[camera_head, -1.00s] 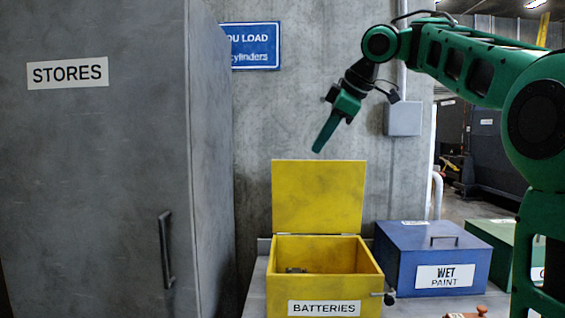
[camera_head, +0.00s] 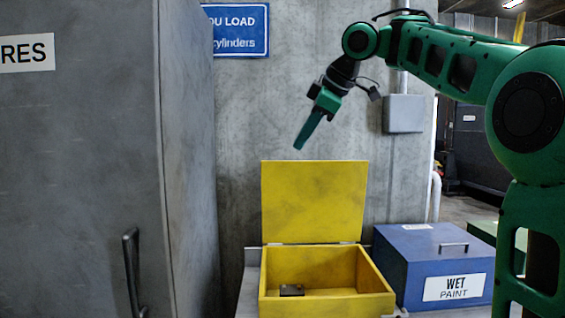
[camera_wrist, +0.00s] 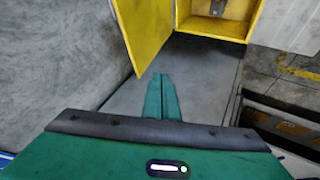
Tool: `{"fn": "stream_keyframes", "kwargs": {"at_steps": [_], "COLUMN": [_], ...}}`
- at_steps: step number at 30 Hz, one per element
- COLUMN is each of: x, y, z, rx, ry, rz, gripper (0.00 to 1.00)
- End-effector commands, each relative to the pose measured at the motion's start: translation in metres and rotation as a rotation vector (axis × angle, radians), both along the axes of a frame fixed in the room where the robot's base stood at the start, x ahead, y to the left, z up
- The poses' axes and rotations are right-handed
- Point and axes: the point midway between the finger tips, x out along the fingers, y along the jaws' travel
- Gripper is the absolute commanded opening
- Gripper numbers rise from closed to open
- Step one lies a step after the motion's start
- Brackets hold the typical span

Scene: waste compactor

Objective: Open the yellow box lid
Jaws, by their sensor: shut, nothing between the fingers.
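The yellow box (camera_head: 326,306) stands on a grey bench with its lid (camera_head: 314,201) raised upright at the back. A small dark object (camera_head: 291,290) lies inside on the box floor. My gripper (camera_head: 300,147) is in the air above and in front of the lid in the head view, pointing down and apart from it. In the wrist view my gripper (camera_wrist: 161,78) has its two green fingers together and empty. The lid (camera_wrist: 146,30) and part of the box (camera_wrist: 217,24) show beyond the fingers there.
A blue box marked WET PAINT (camera_head: 433,268) stands right of the yellow box. A green box (camera_head: 484,231) is partly hidden behind my arm. A tall grey cabinet (camera_head: 80,180) with a handle fills the left. A grey wall box (camera_head: 404,114) hangs on the concrete wall.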

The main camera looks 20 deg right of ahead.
Motion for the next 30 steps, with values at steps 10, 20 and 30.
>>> {"fn": "stream_keyframes", "kwargs": {"at_steps": [10,20,30], "x": [0.026,0.059,0.088], "y": [0.018,0.026,0.017], "z": [-0.037,-0.071,-0.065], "rx": [0.0,-0.002,-0.001], "ry": [0.004,0.002,0.002], "rz": [0.008,0.004,0.004], "gripper": [0.0,0.0,0.0]}}
